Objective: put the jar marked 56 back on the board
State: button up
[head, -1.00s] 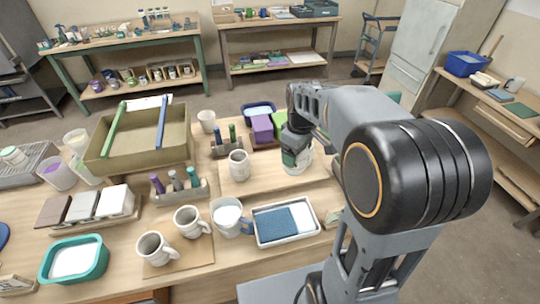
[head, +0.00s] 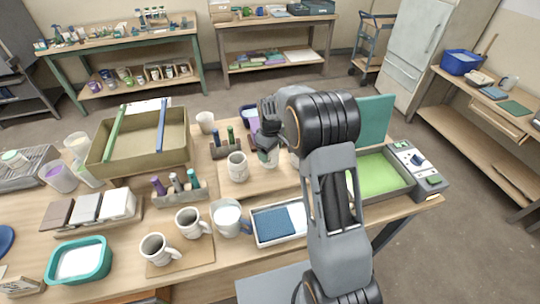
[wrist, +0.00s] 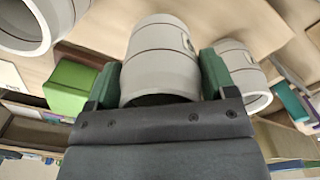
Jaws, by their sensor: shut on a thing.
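My gripper (head: 267,150) is shut on a pale grey jar, which shows between its green fingertips in the wrist view (wrist: 160,65). In the head view this jar (head: 271,160) is partly hidden by the gripper and hangs over or stands on the light wooden board (head: 255,188); I cannot tell if it touches. A similar pale jar (head: 237,168) stands upright on the board to the left. Two other pale jars show in the wrist view, one at the upper left (wrist: 30,25) and one at the right (wrist: 240,72). I cannot read any number on the jars.
A white tray with a blue cloth (head: 275,224) lies in front of the board. White mugs (head: 188,220) stand at the front left. An open grey box with a green inside (head: 378,175) is at the right.

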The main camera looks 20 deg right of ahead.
jog(key=shift+f, duration=1.5)
jog(key=shift+f, duration=0.15)
jog(key=o, duration=1.1)
